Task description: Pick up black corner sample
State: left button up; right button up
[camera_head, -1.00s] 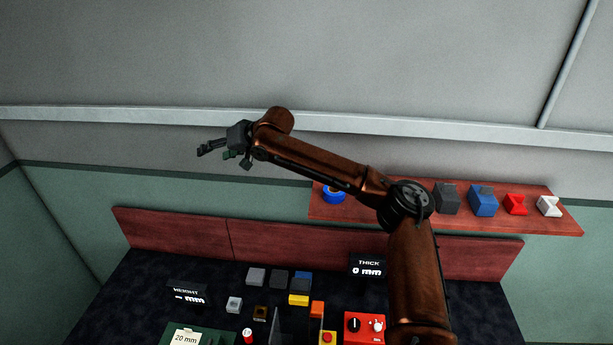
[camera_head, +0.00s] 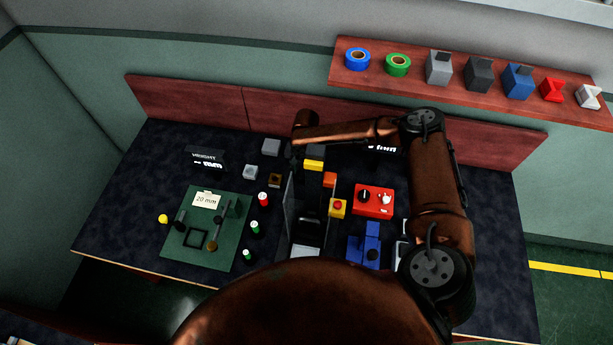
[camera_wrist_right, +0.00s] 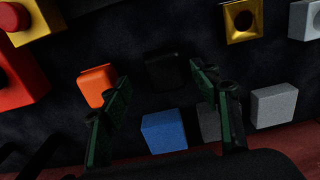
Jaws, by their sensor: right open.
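In the right wrist view, a black block (camera_wrist_right: 166,70), seemingly the black corner sample, lies on the dark table; its corner shape is too dim to make out. My right gripper (camera_wrist_right: 161,79) is open, with its two green-black fingers on either side of the block's picture position. Nothing is held, and I cannot tell how far above the table the fingertips are. In the head view my right wrist hangs over the sample rows and mostly hides the gripper. My left gripper is not in view.
A blue block (camera_wrist_right: 163,131), dark grey block (camera_wrist_right: 209,122), grey block (camera_wrist_right: 273,104) and orange block (camera_wrist_right: 98,86) stand close around. A red control box (camera_head: 373,201) and green mat (camera_head: 212,245) flank the work area. A red shelf (camera_head: 345,82) hangs behind.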

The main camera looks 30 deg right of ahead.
jog(key=f, duration=0.4)
jog(key=shift+w+a+f, duration=0.1)
jog(key=shift+w+f, duration=0.2)
jog(key=shift+c, duration=0.7)
jog(key=c, duration=1.1)
